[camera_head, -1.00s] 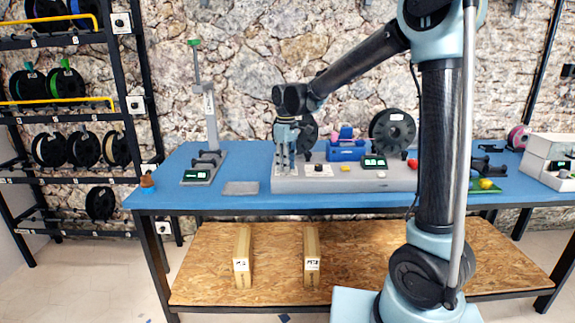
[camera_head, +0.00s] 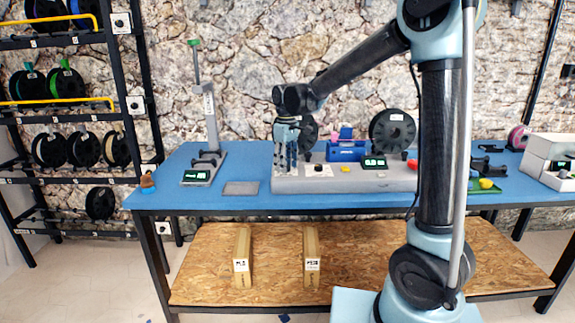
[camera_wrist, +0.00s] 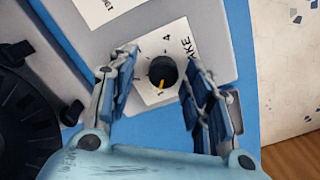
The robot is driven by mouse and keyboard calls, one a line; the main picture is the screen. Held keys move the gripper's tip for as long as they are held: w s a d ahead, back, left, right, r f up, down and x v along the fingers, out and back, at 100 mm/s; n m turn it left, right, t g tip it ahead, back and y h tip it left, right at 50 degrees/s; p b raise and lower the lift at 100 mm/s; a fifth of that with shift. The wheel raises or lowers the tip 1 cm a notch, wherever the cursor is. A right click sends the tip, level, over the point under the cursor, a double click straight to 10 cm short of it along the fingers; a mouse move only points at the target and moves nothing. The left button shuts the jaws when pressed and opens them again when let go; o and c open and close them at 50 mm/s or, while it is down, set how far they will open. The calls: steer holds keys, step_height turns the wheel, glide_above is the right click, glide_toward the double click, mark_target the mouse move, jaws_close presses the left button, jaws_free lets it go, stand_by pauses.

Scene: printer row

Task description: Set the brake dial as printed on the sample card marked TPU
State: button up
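The brake dial (camera_wrist: 162,70) is a round black knob with an orange pointer, on a white plate with printed numbers and partly covered lettering ending in "AKE". In the wrist view the pointer aims toward the bottom of the picture, and a "4" shows above the knob. My gripper (camera_wrist: 162,60) is open, with one finger on each side of the knob and a visible gap to it on both sides. In the head view my gripper (camera_head: 286,168) points down at the left end of the grey machine base (camera_head: 345,184). I cannot make out any card marked TPU.
The base carries a black spool (camera_head: 392,131), a blue bin (camera_head: 346,151), a lit display (camera_head: 374,163) and a red button (camera_head: 412,164). A stand with a display (camera_head: 196,176) and a grey plate (camera_head: 241,188) are to the left on the blue table (camera_head: 160,197).

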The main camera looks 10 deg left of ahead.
step_height(320, 180, up, 12)
stand_by(0.7)
step_height(320, 180, up, 5)
steer(key=m, duration=0.2)
step_height(320, 180, down, 17)
steer(key=shift+s+f, duration=0.1)
steer(key=shift+s, duration=0.05)
stand_by(0.7)
steer(key=shift+c, duration=0.2)
steer(key=c, duration=1)
